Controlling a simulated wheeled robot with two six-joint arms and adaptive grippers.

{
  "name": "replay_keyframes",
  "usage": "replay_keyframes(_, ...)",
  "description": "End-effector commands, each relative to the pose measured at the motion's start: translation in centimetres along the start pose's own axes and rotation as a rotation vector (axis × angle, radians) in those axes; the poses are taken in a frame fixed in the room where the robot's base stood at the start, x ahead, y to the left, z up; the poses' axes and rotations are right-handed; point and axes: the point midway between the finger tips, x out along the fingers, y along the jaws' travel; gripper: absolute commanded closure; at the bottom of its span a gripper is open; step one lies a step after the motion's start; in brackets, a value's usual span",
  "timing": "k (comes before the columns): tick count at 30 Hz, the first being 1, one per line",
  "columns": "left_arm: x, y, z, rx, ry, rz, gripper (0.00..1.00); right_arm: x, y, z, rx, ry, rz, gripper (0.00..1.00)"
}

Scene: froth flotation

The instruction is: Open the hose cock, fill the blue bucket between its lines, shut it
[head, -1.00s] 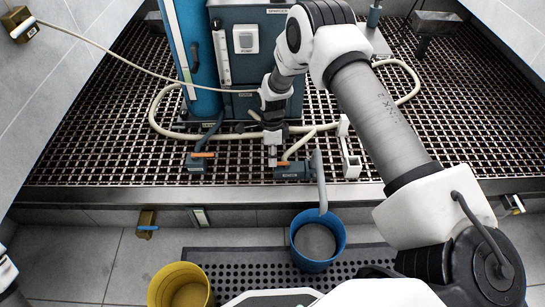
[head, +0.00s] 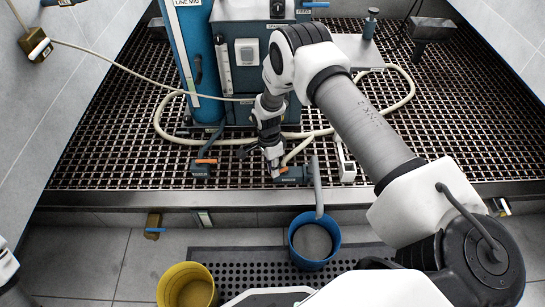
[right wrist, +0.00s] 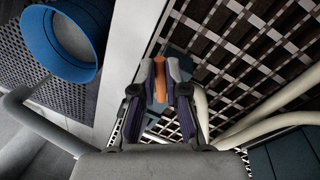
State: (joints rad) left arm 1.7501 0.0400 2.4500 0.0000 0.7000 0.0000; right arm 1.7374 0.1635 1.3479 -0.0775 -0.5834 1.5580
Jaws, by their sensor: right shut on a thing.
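The hose cock (head: 293,176) is a grey-blue body at the grating's front edge, with an orange lever (head: 282,170). My right gripper (head: 274,166) reaches down to it and is shut on the lever. In the right wrist view the orange lever (right wrist: 160,80) sits between its fingers. A grey spout (head: 318,190) comes from the cock and ends over the blue bucket (head: 334,240). The bucket stands upright on the floor mat. Its inside looks grey; I cannot make out lines, level or a stream. My left gripper is out of view.
A yellow bucket (head: 165,285) stands to the left of the black mat (head: 245,262). A cream hose (head: 165,125) loops behind. A blue cabinet (head: 250,80) and cylinder stand farther back.

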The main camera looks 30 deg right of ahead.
Motion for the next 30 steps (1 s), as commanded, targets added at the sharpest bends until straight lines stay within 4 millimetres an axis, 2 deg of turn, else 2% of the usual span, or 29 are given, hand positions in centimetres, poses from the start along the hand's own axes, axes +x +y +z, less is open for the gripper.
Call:
replay_keyframes(1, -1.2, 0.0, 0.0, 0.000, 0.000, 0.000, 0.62, -0.4, 0.5, 0.1, -0.042, 0.009, 0.006, 1.00)
replay_keyframes(3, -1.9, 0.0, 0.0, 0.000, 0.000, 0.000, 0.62, -0.3, 0.8, 0.1, -0.108, 0.022, 0.007, 1.00)
replay_keyframes(30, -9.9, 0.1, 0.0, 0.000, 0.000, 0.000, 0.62, 0.5, 4.0, -1.4, -0.912, 0.179, 0.006, 1.00)
